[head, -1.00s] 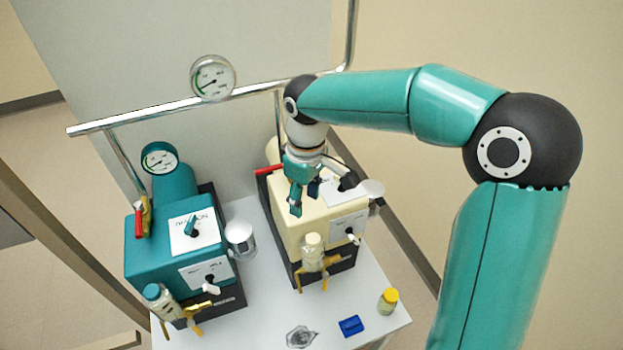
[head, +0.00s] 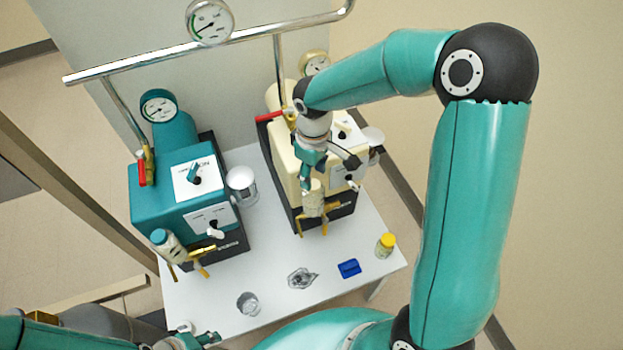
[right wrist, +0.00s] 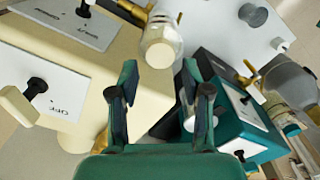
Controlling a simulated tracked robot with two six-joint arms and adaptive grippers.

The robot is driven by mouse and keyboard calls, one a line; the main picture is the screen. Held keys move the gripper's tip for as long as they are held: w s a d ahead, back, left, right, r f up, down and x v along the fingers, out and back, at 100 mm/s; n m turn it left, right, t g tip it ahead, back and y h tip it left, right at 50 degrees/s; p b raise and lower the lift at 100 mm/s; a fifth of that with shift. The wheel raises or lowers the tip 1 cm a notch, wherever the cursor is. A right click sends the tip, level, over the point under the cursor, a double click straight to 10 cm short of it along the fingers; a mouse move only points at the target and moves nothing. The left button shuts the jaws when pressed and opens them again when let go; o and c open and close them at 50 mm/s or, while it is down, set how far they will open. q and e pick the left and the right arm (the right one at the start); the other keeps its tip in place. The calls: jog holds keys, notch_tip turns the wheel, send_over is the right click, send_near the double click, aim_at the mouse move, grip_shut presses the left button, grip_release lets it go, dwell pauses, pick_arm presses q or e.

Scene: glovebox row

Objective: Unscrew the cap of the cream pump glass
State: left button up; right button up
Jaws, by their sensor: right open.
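The cream pump (head: 288,128) stands on the right of the white table. Its glass (head: 314,204), with a cream cap, hangs at the pump's front; the cap (right wrist: 161,53) shows clearly in the right wrist view, beyond the fingertips. My right gripper (head: 309,182) is open and empty. It points down just above and behind the glass, partly hiding the cap in the head view. In the right wrist view the cap lies between the lines of the two fingers (right wrist: 160,84), not between the fingers themselves. Part of my left gripper (head: 200,338) shows at the bottom edge; its jaws are unclear.
A teal pump (head: 163,202) with its own glass (head: 167,245) stands to the left. A yellow-capped vial (head: 385,246), a blue block (head: 349,268), a grey crumpled-looking item (head: 301,279) and a small grey jar (head: 248,304) lie towards the table's front. A metal pipe (head: 170,58) crosses behind.

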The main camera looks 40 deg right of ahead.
aim_at(313, 185)
jog(key=shift+f, duration=1.7)
grip_shut()
jog(key=n, duration=0.1)
jog(key=n+p, duration=0.1)
jog(key=n, duration=0.1)
jog(key=n+p, duration=0.1)
jog(key=n, duration=0.1)
jog(key=shift+r, duration=0.25)
jog(key=n+p, duration=0.3)
jog(key=n, duration=0.2)
jog(key=shift+s, duration=0.1)
jog(key=n, duration=0.3)
jog(key=shift+f, duration=0.25)
jog(key=n, duration=0.4)
jog(key=shift+c, duration=0.2)
grip_release()
